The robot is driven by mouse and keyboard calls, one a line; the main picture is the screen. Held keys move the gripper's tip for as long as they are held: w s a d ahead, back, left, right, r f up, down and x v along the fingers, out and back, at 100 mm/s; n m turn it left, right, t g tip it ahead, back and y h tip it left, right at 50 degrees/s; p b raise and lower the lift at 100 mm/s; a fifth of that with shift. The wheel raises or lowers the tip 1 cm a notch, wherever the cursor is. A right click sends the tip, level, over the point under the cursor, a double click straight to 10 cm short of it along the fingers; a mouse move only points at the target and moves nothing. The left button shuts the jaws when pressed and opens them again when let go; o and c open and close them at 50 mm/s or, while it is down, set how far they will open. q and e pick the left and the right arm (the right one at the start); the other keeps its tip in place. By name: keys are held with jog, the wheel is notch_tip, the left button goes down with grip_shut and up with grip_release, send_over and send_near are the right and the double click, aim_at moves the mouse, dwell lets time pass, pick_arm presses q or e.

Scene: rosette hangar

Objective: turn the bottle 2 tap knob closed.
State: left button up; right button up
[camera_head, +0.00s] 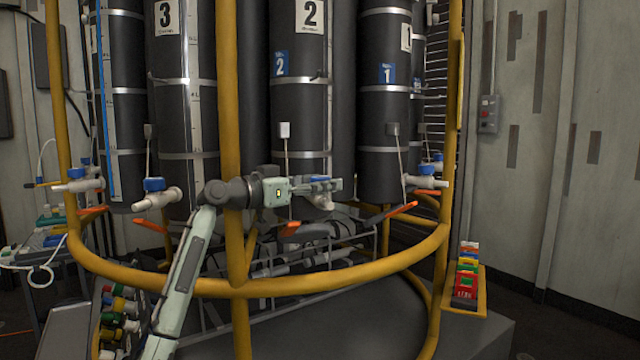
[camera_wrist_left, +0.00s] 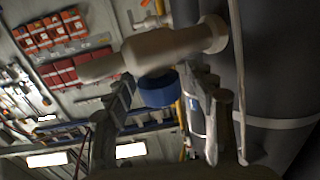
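Bottle 2 (camera_head: 298,110) is a tall dark cylinder with a white "2" label, at the middle of the head view. Its tap (camera_wrist_left: 150,55) shows in the wrist view as a whitish body lying across the picture, with a blue knob (camera_wrist_left: 157,90) on it. My right gripper is not in view.
A yellow tubular frame surrounds the bottles; its upright (camera_head: 229,120) and lower ring (camera_head: 330,288) stand near my left arm. Neighbouring taps with blue knobs are on the left (camera_head: 155,185) and right (camera_head: 427,170). Orange handles (camera_head: 402,209) stick out below.

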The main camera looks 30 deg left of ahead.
aim_at(320, 177)
pick_arm(q)
notch_tip(320, 177, up, 10)
jog(key=shift+r, duration=0.1)
dwell(0.6)
jog(key=shift+s, duration=0.1)
